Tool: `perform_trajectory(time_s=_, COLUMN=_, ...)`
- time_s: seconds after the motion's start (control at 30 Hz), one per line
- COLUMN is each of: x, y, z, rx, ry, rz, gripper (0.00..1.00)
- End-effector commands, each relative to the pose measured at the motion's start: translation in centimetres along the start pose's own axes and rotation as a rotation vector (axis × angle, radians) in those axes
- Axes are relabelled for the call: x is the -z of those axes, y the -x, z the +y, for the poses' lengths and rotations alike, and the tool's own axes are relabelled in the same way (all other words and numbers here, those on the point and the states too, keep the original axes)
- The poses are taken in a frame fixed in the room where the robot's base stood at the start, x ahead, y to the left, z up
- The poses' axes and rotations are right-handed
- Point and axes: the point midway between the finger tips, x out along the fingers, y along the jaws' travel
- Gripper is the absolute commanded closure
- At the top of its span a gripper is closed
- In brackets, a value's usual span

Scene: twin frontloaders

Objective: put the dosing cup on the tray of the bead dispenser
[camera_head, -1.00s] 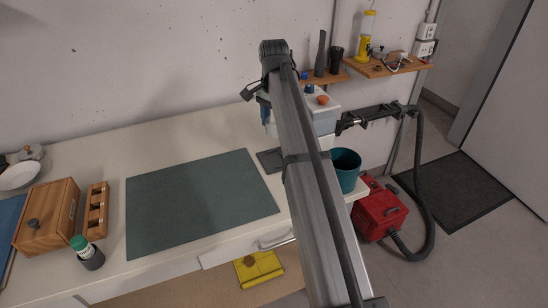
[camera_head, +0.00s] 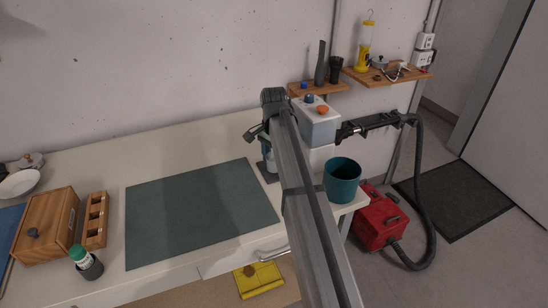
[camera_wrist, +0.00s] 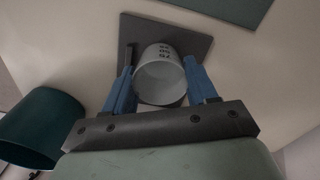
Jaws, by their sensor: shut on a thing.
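The dosing cup (camera_wrist: 160,78) is a pale cup with dark printed marks. My gripper (camera_wrist: 160,88) is shut on it, one blue finger on each side. In the wrist view the cup is over a dark square plate (camera_wrist: 187,42), the apparent tray; I cannot tell whether they touch. The plate also shows in the head view (camera_head: 262,170) beside the bead dispenser (camera_head: 318,127), a grey-white box with orange and blue knobs on top. In the head view my arm hides part of the dispenser, and my gripper (camera_head: 268,158) is low over the plate.
A teal bin (camera_head: 342,180) stands right of my arm and shows in the wrist view (camera_wrist: 38,125). A green mat (camera_head: 195,210) lies clear on the bench. A wooden box (camera_head: 46,228) and a green-capped bottle (camera_head: 84,262) are far left. Shelves (camera_head: 385,75) hang behind.

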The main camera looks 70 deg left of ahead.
Motion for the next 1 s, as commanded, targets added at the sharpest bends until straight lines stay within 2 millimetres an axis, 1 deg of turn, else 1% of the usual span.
perform_trajectory(time_s=0.27, x=0.0, y=-0.2, z=0.0, rx=0.000, ry=0.000, rz=0.000, gripper=0.71)
perform_trajectory(time_s=0.3, x=0.0, y=-0.2, z=0.0, rx=0.000, ry=0.000, rz=0.000, gripper=0.42)
perform_trajectory(time_s=0.57, x=0.0, y=-0.2, z=0.0, rx=0.000, ry=0.000, rz=0.000, gripper=0.17)
perform_trajectory(time_s=0.83, x=0.0, y=-0.1, z=0.0, rx=0.000, ry=0.000, rz=0.000, gripper=0.17)
perform_trajectory(time_s=0.93, x=0.0, y=0.6, z=-0.1, rx=0.001, ry=0.000, rz=0.001, gripper=0.17)
perform_trajectory(time_s=1.0, x=0.1, y=1.4, z=-0.1, rx=0.001, ry=0.000, rz=0.001, gripper=0.17)
